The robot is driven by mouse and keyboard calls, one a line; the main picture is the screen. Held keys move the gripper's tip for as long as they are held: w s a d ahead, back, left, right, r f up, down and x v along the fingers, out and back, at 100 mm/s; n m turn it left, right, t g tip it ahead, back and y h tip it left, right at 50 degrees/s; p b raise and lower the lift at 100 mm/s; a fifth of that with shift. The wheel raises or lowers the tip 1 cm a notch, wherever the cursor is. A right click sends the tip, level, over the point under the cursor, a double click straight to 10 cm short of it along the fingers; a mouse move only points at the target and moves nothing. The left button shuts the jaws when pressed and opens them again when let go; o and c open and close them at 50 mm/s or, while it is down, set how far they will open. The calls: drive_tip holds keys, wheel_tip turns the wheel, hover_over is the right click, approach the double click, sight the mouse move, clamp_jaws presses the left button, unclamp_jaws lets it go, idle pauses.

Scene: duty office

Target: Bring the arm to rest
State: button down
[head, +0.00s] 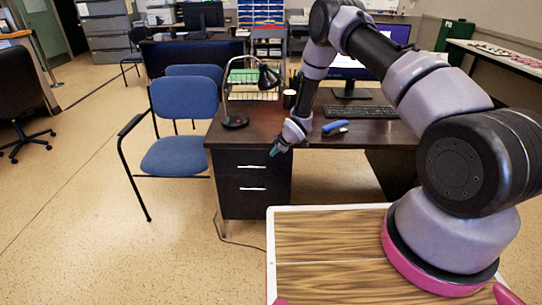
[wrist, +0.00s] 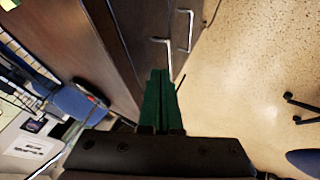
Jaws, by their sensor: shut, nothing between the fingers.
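My arm reaches out from its base at the right over the desk in the head view. My gripper (head: 277,151) is at the near edge of the desk, small in the picture and angled downward. In the wrist view its green fingers (wrist: 161,73) are together with nothing between them. Beyond the fingertips in that view are the dark desk drawers with metal handles (wrist: 168,55). I cannot tell whether the fingers touch anything.
The dark desk (head: 262,133) bears a black lamp (head: 236,121), a blue stapler-like object (head: 335,127), a keyboard (head: 360,111) and a monitor (head: 350,68). A blue chair (head: 175,155) stands left of it. The floor (head: 90,240) in front left is clear.

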drive_tip(key=s+d+r+m+h, duration=0.1)
drive_tip(key=s+d+r+m, duration=0.3)
drive_tip(key=r, duration=0.9)
drive_tip(key=d+r+m+t+h, duration=0.15)
drive_tip(key=d+r, duration=0.45)
drive_tip(key=r, duration=0.8)
drive_tip(key=s+d+r+m+h, duration=0.15)
drive_tip(key=d+r+m, duration=0.35)
drive_tip(key=r, duration=0.8)
drive_tip(key=s+d+r+m, duration=0.2)
drive_tip(key=s+d+r, duration=0.1)
drive_tip(key=s+r, duration=0.45)
drive_tip(key=s+d+r+m, duration=0.3)
drive_tip(key=s+r, duration=0.3)
drive_tip(key=s, duration=0.3)
drive_tip(key=s+r+m, duration=0.1)
drive_tip(key=s+m, duration=0.1)
drive_tip(key=s, duration=0.7)
drive_tip(key=s+r+m+y, duration=0.1)
drive_tip(key=s+r+m, duration=0.1)
drive_tip(key=s, duration=0.7)
drive_tip(key=shift+d+r+m+y, duration=0.2)
drive_tip(key=shift+r+m+y, duration=0.1)
drive_tip(key=shift+m, duration=0.25)
drive_tip(key=shift+s, duration=0.1)
